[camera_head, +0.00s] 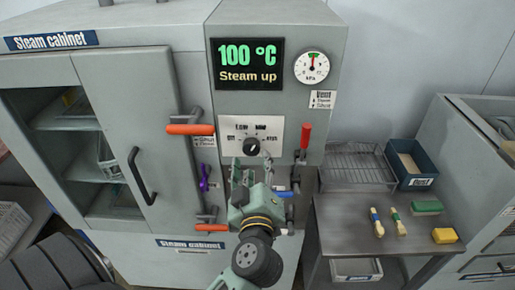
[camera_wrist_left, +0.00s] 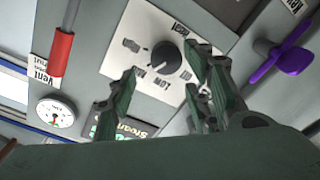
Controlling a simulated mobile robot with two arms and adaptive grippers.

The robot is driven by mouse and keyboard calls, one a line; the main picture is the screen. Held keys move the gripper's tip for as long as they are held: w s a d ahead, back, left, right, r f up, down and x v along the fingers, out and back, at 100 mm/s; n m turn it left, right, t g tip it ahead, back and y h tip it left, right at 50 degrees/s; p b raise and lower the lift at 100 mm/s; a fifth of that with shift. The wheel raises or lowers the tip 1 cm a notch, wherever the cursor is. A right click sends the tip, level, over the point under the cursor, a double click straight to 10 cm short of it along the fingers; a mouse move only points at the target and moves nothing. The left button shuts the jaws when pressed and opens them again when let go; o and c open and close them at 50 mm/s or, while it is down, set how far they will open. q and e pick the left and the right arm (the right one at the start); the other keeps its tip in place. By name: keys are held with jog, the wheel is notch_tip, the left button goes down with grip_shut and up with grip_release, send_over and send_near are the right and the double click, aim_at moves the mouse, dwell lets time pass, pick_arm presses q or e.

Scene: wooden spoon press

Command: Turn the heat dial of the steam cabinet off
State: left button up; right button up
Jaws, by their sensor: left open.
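The steam cabinet (camera_head: 170,216) is a grey unit. Its display (camera_head: 248,64) reads "100 °C Steam up". The heat dial (camera_head: 252,146) is a black round knob on a white label plate (camera_head: 237,131) below the display. The heat dial also shows in the left wrist view (camera_wrist_left: 166,58), on the tilted plate. My left gripper (camera_head: 246,172) is just below the dial in the head view, its fingers pointing up at it. In the left wrist view its green fingers (camera_wrist_left: 160,95) are open, spread on either side of the dial's lower part, with nothing held. My right gripper is not in view.
A red lever (camera_head: 304,137) stands right of the dial, and orange handles (camera_head: 191,129) sit left. A purple handle (camera_head: 204,177) is at lower left of the dial. A pressure gauge (camera_head: 312,67) is above right. A side table (camera_head: 350,215) holds brushes and blocks.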

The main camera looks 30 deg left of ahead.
aim_at(253, 149)
pick_arm(q)
jog(key=p+x, duration=0.1)
jog(key=x, duration=0.4)
jog(key=shift+s+a, duration=0.15)
jog(key=shift+a, duration=0.05)
jog(key=shift+w+a+f, duration=0.1)
jog(key=shift+w+a, duration=0.1)
jog(key=shift+w, duration=0.3)
jog(key=shift+c, duration=0.5)
jog(key=c, duration=1)
